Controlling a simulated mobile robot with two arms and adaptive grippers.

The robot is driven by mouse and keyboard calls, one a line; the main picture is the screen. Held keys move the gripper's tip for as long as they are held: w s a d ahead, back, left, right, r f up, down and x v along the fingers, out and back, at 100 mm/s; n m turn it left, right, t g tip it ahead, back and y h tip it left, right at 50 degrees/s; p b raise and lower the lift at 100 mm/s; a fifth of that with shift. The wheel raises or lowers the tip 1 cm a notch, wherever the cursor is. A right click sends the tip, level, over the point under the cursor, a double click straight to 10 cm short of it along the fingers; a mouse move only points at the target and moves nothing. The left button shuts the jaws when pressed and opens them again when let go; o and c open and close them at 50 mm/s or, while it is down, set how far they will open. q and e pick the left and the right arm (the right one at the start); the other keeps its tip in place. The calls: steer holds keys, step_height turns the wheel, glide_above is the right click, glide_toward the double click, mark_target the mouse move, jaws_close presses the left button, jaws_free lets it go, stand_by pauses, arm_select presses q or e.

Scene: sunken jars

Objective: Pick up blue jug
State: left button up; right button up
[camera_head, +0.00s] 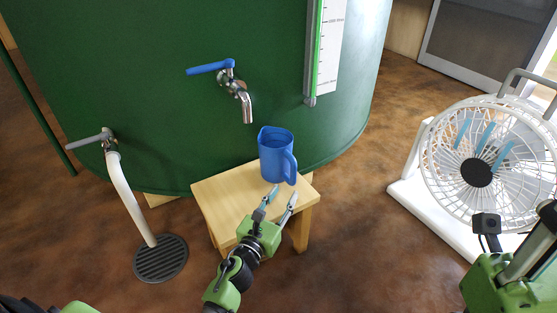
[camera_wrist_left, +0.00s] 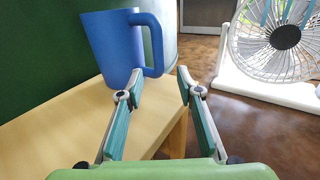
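The blue jug (camera_head: 272,157) stands upright on a small wooden stool (camera_head: 221,196), below a tap. Its handle (camera_head: 289,166) points toward the front right. My left gripper (camera_head: 281,196) is open and empty, just in front of the jug with its fingers pointing at the handle side. In the left wrist view, the jug (camera_wrist_left: 112,47) is ahead at upper left. Its handle (camera_wrist_left: 157,45) shows between the two fingertips (camera_wrist_left: 159,78), and the left finger overlaps the jug's lower edge. No contact can be made out. My right gripper's fingers do not show.
A large green tank (camera_head: 150,80) with a blue-levered tap (camera_head: 238,83) stands right behind the stool. A white pipe (camera_head: 128,195) runs down to a floor drain (camera_head: 160,259) at left. A white fan (camera_head: 478,172) stands at right. The floor between stool and fan is clear.

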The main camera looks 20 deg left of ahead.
mark_target(292, 180)
arm_select(q)
steer(key=w, duration=0.4)
steer(key=w+b, duration=0.1)
steer(key=w, duration=0.3)
steer(key=shift+w+d+r, duration=0.1)
steer(key=shift+w+d, duration=0.1)
steer(key=shift+w, duration=0.1)
jaws_close()
